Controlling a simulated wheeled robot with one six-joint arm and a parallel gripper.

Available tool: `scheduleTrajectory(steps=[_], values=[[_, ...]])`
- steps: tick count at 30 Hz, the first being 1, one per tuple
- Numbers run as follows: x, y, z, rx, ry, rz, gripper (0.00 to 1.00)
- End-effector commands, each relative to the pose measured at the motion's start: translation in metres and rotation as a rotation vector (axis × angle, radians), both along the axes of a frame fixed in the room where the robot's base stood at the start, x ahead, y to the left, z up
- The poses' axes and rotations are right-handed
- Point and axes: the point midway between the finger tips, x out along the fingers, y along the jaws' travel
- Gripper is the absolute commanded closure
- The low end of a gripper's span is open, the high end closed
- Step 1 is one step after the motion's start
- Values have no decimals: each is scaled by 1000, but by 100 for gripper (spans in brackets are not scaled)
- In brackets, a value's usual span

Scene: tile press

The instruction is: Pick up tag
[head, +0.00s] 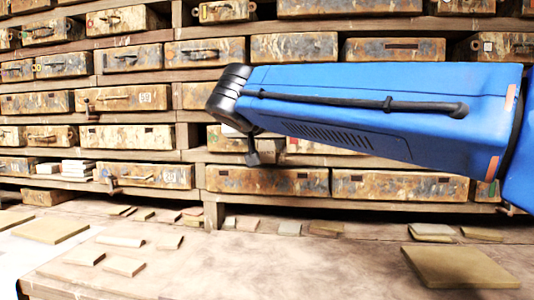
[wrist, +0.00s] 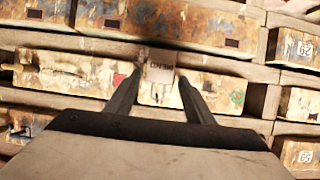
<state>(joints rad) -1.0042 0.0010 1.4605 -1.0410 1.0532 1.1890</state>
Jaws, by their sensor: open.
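In the wrist view, a small pale tag (wrist: 159,72) with dark lettering, seen upside down, is on the front of a weathered drawer (wrist: 228,98). It lies between the tips of my gripper (wrist: 161,76). The two dark fingers are apart, one on each side of the tag, with nothing held between them. I cannot tell whether the tips touch the drawer front. In the head view, my gripper (head: 252,152) points toward the rack at the end of my blue arm. The arm and wrist hide part of the drawers there, and I cannot make out the tag.
A wooden rack (head: 211,214) holds rows of worn drawers, some with handles or number labels. In the head view, a bench (head: 230,262) in front carries several thin tiles (head: 124,266) and a larger square tile (head: 457,268). The middle of the bench is mostly clear.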

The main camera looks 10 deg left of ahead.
Motion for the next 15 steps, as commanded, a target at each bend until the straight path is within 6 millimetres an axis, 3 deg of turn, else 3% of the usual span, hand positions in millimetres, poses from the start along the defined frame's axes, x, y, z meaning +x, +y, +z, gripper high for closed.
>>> scheduleTrajectory(steps=[4, 11, 15], values=[[17, 1, -6, 1, -1, -1, 52], [19, 1, -7, 1, -1, 0, 52], [19, 1, -8, 1, 0, 0, 80]])
